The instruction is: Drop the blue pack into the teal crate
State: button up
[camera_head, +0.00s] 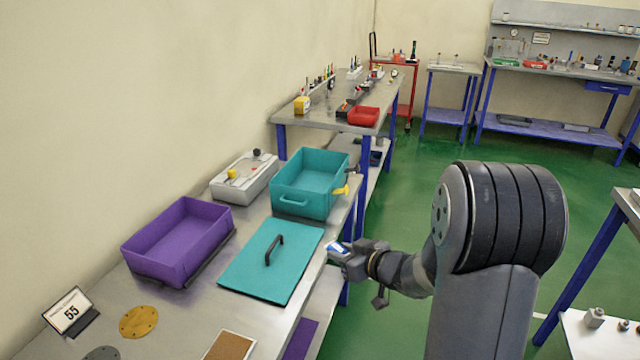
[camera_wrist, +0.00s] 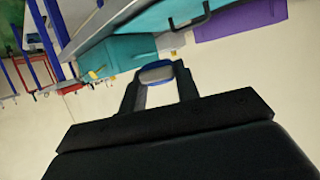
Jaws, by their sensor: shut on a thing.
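The blue pack (camera_head: 338,249) is held between the fingers of my gripper (camera_head: 346,254), just off the right edge of the bench. In the wrist view the pack (camera_wrist: 156,73) shows blue and white between the fingertips of my gripper (camera_wrist: 158,82). The teal crate (camera_head: 306,201) stands open on the bench, farther back than my gripper, and looks empty. It also shows in the wrist view (camera_wrist: 112,55). A flat teal lid (camera_head: 250,270) with a black handle lies on the bench in front of the crate, left of my gripper.
An open purple crate (camera_head: 168,262) stands left of the lid. A grey box with a yellow knob (camera_head: 243,180) sits behind it. A sign reading 55 (camera_head: 70,312), a yellow disc (camera_head: 138,322) and a brown board (camera_head: 230,346) lie at the near end.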

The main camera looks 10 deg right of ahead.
aim_at(312, 180)
jog(key=i+l+u, duration=0.3)
jog(key=i+l, duration=0.45)
jog(key=i, duration=0.15)
jog(key=i+l+u, duration=0.25)
jog(key=i+l, duration=0.55)
jog(key=l, duration=0.2)
